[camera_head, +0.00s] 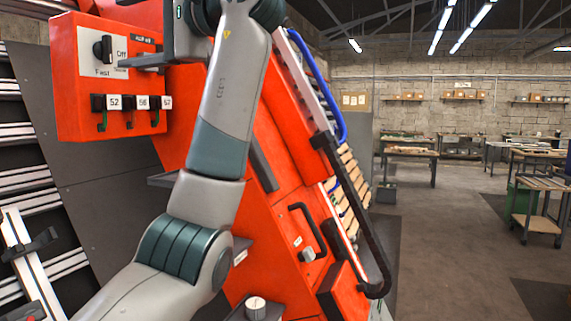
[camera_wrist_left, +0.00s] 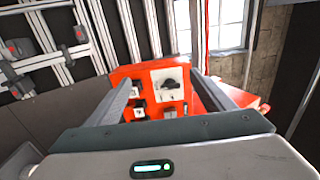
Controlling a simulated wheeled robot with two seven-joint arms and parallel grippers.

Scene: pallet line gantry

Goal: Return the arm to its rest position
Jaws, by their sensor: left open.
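My left arm (camera_head: 225,95) rises from the lower left of the head view, bent at the elbow, across the front of the red machine. Its gripper (camera_head: 132,60) is at the top, beside the red control box (camera_head: 75,115) and close to the black rotary knob (camera_head: 103,48). In the left wrist view the gripper (camera_wrist_left: 165,88) is open, with its two fingers apart and nothing between them but the view of the red box (camera_wrist_left: 128,75) and its knob (camera_wrist_left: 170,84). Whether a finger touches the box cannot be told. The right gripper is not in view.
The red machine (camera_head: 285,150) fills the middle, with a black handle (camera_head: 308,225), a dark tube (camera_head: 350,210) and a blue hose (camera_head: 325,80). Slotted metal rails (camera_head: 25,180) stand at the left. The floor at the right (camera_head: 450,240) is open, with workbenches (camera_head: 410,152) further back.

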